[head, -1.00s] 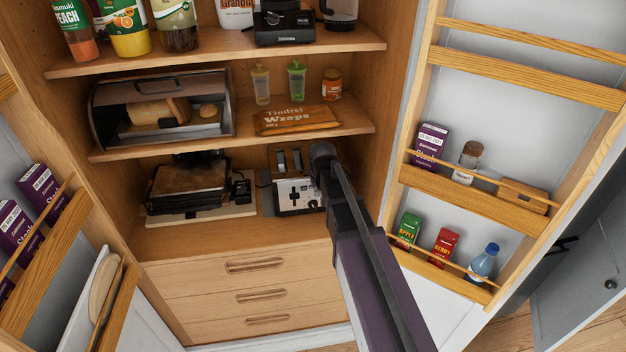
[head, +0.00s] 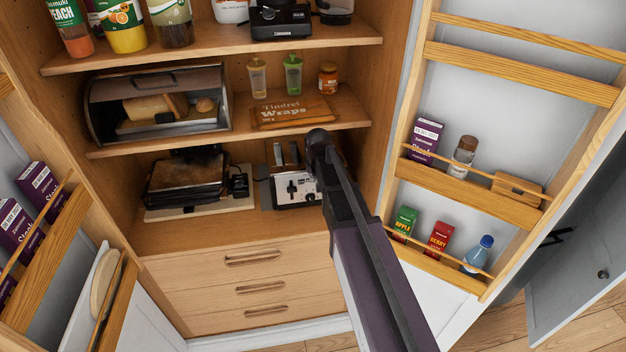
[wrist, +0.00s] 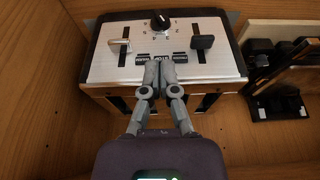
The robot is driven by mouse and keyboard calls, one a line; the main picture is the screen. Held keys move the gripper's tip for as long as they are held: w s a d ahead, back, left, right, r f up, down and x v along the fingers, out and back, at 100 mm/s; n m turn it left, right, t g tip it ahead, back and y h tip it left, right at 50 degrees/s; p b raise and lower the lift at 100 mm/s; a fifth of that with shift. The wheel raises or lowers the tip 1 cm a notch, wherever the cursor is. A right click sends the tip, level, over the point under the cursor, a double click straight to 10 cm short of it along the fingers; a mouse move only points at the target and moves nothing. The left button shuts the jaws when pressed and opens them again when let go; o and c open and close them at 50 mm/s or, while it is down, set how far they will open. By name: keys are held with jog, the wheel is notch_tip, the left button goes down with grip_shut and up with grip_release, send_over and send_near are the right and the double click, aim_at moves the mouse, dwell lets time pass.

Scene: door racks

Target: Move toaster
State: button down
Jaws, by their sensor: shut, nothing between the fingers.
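The toaster (head: 294,188) stands on the lower shelf of the open cupboard, right of the grill, partly hidden behind my arm. In the wrist view the toaster (wrist: 110,62) shows its silver panel with a black dial and two levers, one pale at left and one dark at right. My gripper (wrist: 167,62) is shut and empty, its fingertips together at the lower middle of the panel, by the dark buttons. I cannot tell whether they touch it. In the head view my arm hides the fingertips.
A black grill (head: 185,183) stands on a board left of the toaster. The cupboard's right side wall is close on the toaster's other side. The shelf with the bread bin (head: 215,110) hangs above. Open doors with racks (head: 455,190) flank the cupboard.

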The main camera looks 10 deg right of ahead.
aim_at(304, 170)
jog(key=shift+w+f+b, duration=1.1)
jog(key=shift+f+b, duration=0.3)
jog(key=shift+f, duration=0.05)
jog(key=shift+w+f+b, duration=1.15)
jog(key=shift+f+b, duration=0.25)
jog(key=shift+f, duration=0.05)
jog(key=shift+w+f+b, duration=1.1)
jog(key=shift+f+b, duration=0.3)
jog(key=shift+f, duration=0.05)
